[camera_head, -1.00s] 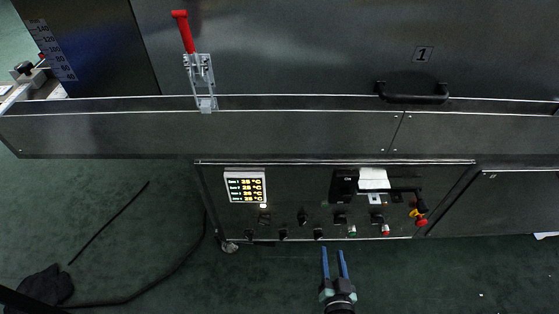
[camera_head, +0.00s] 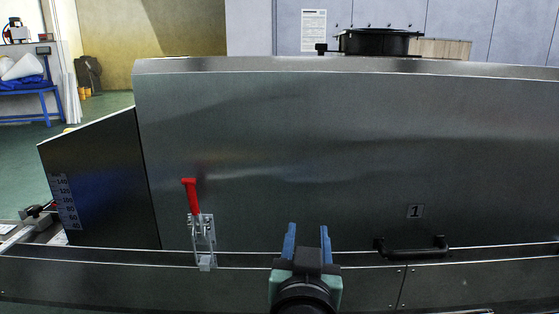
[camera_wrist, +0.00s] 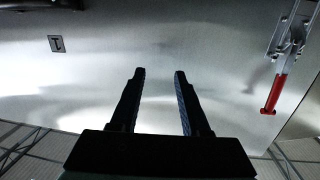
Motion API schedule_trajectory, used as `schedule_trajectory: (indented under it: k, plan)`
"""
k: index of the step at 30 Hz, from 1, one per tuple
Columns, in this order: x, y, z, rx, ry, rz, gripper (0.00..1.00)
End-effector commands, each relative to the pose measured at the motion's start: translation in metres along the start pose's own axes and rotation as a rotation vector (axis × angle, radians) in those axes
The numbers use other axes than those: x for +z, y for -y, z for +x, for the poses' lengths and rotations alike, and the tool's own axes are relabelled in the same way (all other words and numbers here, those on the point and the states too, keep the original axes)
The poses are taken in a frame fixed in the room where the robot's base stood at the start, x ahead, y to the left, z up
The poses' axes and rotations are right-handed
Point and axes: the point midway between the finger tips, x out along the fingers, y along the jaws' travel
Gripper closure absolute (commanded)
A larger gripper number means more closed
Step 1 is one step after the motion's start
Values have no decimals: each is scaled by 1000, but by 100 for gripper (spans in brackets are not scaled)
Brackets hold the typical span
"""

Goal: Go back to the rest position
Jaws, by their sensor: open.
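My gripper (camera_head: 307,240) is at the bottom middle of the head view, with its two blue fingers pointing up and apart. In the wrist view my gripper (camera_wrist: 158,78) shows both fingers spread, with nothing between them. It is in front of the large metal cover (camera_head: 300,150) of the dryer. In the head view it lies between the red-handled toggle clamp (camera_head: 192,196) on the left and the black handle (camera_head: 412,249) on the right. I cannot tell how far the fingers are from the cover.
A metal ledge (camera_head: 120,278) runs along the dryer's front. A dark side plate with a scale (camera_head: 100,185) stands at the left. A black round unit (camera_head: 377,42) is on top. A blue bench (camera_head: 28,100) stands far left. The wrist view shows the clamp's red handle (camera_wrist: 273,94) upper right.

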Motion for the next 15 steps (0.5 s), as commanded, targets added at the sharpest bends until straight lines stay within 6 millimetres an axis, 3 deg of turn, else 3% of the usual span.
schedule_trajectory:
  k: [5,11,15]
  plan:
    - [-33,41,-42,-122,-3,-48,54]
    - [-101,39,-69,-125,-289,-33,54]
    - [-153,37,-104,-127,-516,-19,54]
